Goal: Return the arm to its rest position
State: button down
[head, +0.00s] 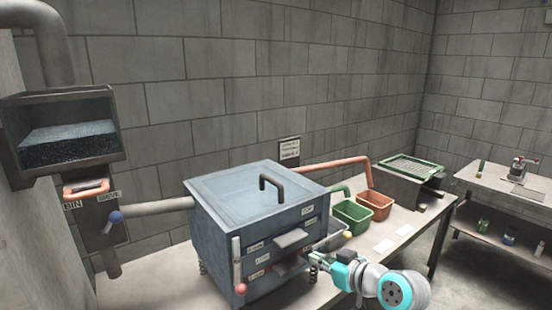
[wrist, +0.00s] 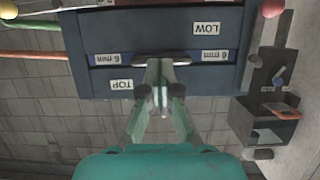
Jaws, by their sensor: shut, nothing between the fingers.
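My gripper (head: 318,262) is at the right front of the blue-grey sieve box (head: 215,245) in the head view. My teal wrist and arm (head: 375,283) reach in from the lower right. In the wrist view my gripper (wrist: 160,75) has its fingers together with nothing between them. The wrist view is upside down, with labels "LOW", "6 mm" and "TOP" on the box.
The box stands on a long table (head: 150,290), with a green bin (head: 351,214) and an orange bin (head: 375,204) to its right. A hopper (head: 65,130) and pipe are at the left. A side bench (head: 500,187) stands far right. Bare floor lies between table and bench.

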jog(key=shift+s+d, duration=0.45)
jog(key=shift+s, duration=0.15)
jog(key=s+d+f+m+t+h, duration=0.1)
jog(key=s+d+f+m+h, duration=0.15)
jog(key=s+f, duration=0.65)
jog(key=s+d+f+m+t+h, duration=0.1)
jog(key=s+f+m+h, duration=0.15)
jog(key=s+f, duration=0.55)
jog(key=s+d+f+m+h, duration=0.1)
jog(key=s+f, duration=0.3)
jog(key=s, duration=0.3)
jog(key=s+d+f+m+h, duration=0.1)
jog(key=s+f, duration=0.3)
jog(key=s, duration=0.3)
jog(key=s+r, duration=0.4)
jog(key=s, duration=0.7)
jog(key=s+d+r+t+h, duration=0.1)
jog(key=s+r, duration=0.3)
jog(key=s, duration=0.7)
jog(key=shift+d+r, duration=0.3)
